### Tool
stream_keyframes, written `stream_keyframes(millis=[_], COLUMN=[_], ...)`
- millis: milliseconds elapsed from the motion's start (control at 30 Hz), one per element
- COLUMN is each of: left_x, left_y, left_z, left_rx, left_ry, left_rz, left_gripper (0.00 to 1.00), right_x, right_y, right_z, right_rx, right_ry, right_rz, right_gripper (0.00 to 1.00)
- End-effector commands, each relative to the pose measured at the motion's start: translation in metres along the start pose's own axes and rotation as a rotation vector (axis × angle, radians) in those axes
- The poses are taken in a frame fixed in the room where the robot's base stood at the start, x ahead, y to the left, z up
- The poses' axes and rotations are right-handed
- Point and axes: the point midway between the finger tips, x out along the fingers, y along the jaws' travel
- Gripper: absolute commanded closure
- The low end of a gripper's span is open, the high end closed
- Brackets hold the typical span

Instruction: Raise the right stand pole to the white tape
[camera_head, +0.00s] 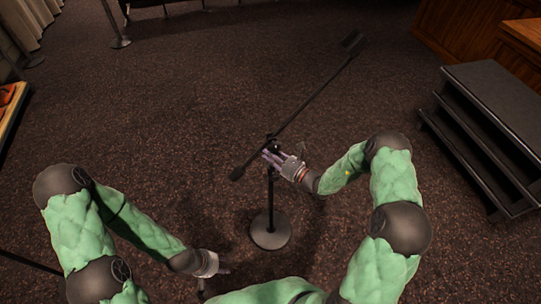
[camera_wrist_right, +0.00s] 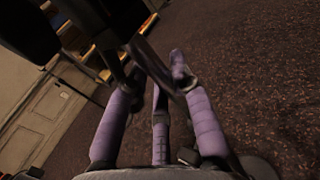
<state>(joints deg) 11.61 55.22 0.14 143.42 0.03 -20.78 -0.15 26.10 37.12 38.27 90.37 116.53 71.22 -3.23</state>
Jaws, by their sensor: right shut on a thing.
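The microphone stand has a dark upright pole (camera_head: 271,200) on a round black base (camera_head: 270,232). A long boom (camera_head: 312,97) slants across its top. My right gripper (camera_head: 271,157) is shut on the stand near the joint of pole and boom. In the right wrist view its purple fingers (camera_wrist_right: 160,95) are around a dark part of the stand, and the exact contact is hard to see. My left gripper (camera_head: 222,268) is low at the front, apart from this stand; its fingers are too small and dark to read. I cannot make out white tape on the pole.
Dark steps (camera_head: 485,125) stand at the right, beside wooden furniture (camera_head: 465,30). A post with a round base (camera_head: 120,42) stands at the back left. A wooden-edged thing (camera_head: 12,110) is at the left edge. The carpet around the stand is mostly clear.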

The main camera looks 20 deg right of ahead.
Motion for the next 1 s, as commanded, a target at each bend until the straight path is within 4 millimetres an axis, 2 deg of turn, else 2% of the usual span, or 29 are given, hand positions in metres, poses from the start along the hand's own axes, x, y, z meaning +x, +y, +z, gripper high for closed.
stream_keyframes(millis=[33,433,600,967,1000], left_x=[-0.012,-0.053,-0.059,-0.059,-0.059], left_y=[0.004,0.019,0.021,0.021,0.021], left_z=[0.0,0.002,0.002,0.002,0.002], left_rx=[0.0,0.0,0.0,0.0,0.0], left_ry=[0.0,0.0,0.0,0.0,0.0], left_rz=[0.0,0.0,0.0,0.0,0.0], left_gripper=[0.6,0.6,0.6,0.6,0.6], right_x=[0.001,0.001,0.001,0.001,0.001], right_y=[-0.003,-0.003,-0.003,-0.004,-0.004], right_z=[0.022,0.083,0.094,0.094,0.094], right_rx=[-0.011,-0.014,-0.013,-0.014,-0.014], right_ry=[-0.016,-0.02,-0.019,-0.019,-0.02], right_rz=[0.0,-0.001,-0.001,-0.002,-0.002], right_gripper=[1.0,1.0,1.0,1.0,0.66])
